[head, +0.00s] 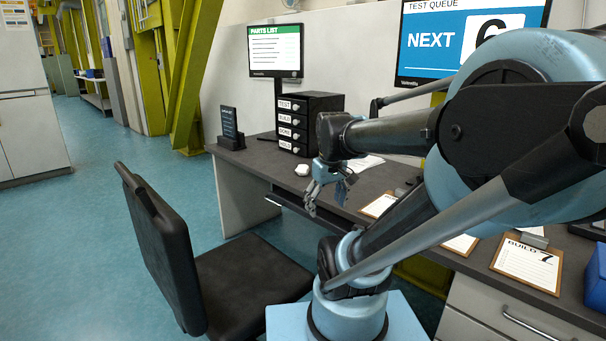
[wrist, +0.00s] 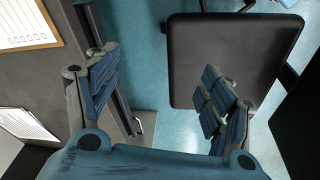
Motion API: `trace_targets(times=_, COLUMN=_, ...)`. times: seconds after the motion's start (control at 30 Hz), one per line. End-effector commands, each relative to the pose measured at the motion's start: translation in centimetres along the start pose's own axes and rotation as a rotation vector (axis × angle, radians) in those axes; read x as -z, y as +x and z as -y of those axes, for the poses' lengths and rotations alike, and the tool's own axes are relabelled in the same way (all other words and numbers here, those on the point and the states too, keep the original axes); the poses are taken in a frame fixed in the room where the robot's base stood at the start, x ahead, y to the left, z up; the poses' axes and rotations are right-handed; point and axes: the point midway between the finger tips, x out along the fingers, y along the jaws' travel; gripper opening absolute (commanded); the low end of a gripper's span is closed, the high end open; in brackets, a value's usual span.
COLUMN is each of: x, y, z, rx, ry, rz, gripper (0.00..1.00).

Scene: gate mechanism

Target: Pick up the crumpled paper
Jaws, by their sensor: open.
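My gripper (head: 325,200) is open and points down by the desk's front edge, with nothing between its fingers. In the wrist view my gripper (wrist: 158,88) shows its fingers wide apart, with the desk edge and blue floor beyond. A small white lump (head: 302,169) lies on the desk in front of the drawer box, up and left of my gripper in the head view. It may be the crumpled paper, but it is too small to be sure. I cannot make out any crumpled paper in the wrist view.
A black chair (head: 250,284) stands in front of the desk (head: 262,163); its seat (wrist: 235,58) lies below my gripper. A black drawer box (head: 318,116) and a small stand (head: 230,128) are on the desk. Clipboards (head: 528,264) lie toward the right. Floor at left is clear.

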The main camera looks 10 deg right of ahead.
Motion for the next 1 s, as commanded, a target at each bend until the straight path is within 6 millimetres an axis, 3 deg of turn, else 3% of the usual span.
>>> trace_targets(times=0.2, x=7.0, y=-2.7, z=-2.5, rx=-0.003, ry=-0.217, rz=-0.013, gripper=0.74)
trace_targets(times=0.5, x=16.8, y=-4.6, z=-6.1, rx=-0.012, ry=-0.517, rz=-0.031, gripper=0.74)
trace_targets(times=0.77, x=25.4, y=-4.5, z=-9.3, rx=-0.025, ry=-0.779, rz=-0.044, gripper=0.74)
trace_targets(times=1.0, x=33.1, y=-3.0, z=-12.3, rx=-0.041, ry=-1.02, rz=-0.054, gripper=0.74)
